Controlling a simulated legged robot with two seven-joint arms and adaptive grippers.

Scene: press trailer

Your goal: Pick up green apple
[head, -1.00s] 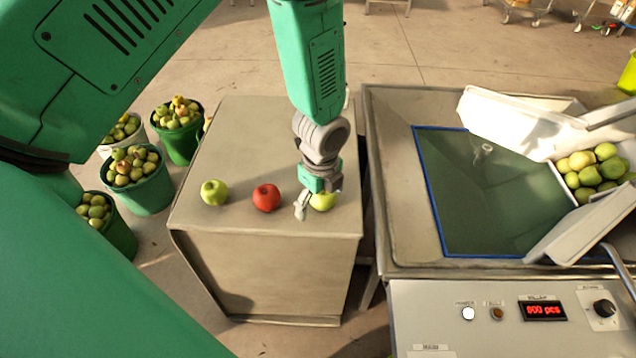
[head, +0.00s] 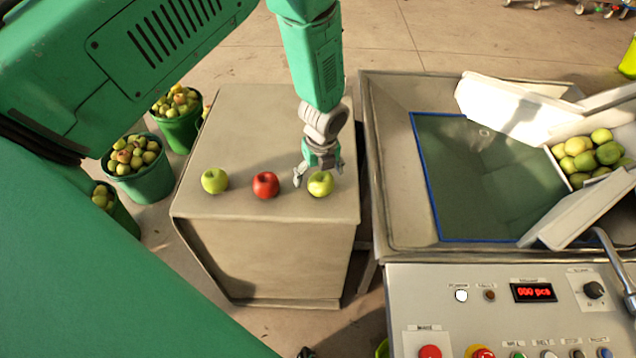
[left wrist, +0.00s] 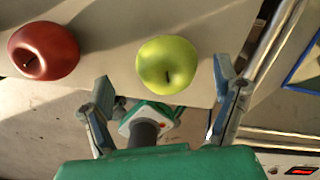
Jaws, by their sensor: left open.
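A green apple (head: 320,184) sits at the right of the box top in the head view. It also shows in the left wrist view (left wrist: 167,65), beyond my fingertips and between their lines. My left gripper (head: 319,173) is open and empty, just behind and above this apple, with its fingers to either side; I cannot tell if they touch it. The left gripper's fingers (left wrist: 163,90) stand wide apart in the left wrist view. A second green apple (head: 214,181) sits at the left of the box top. My right gripper is not in view.
A red apple (head: 265,185) sits between the green apples on the grey box (head: 240,130). Buckets of apples (head: 145,182) stand left of it. A metal tank (head: 392,220) with a control panel (head: 460,325) stands at right, beyond a narrow gap.

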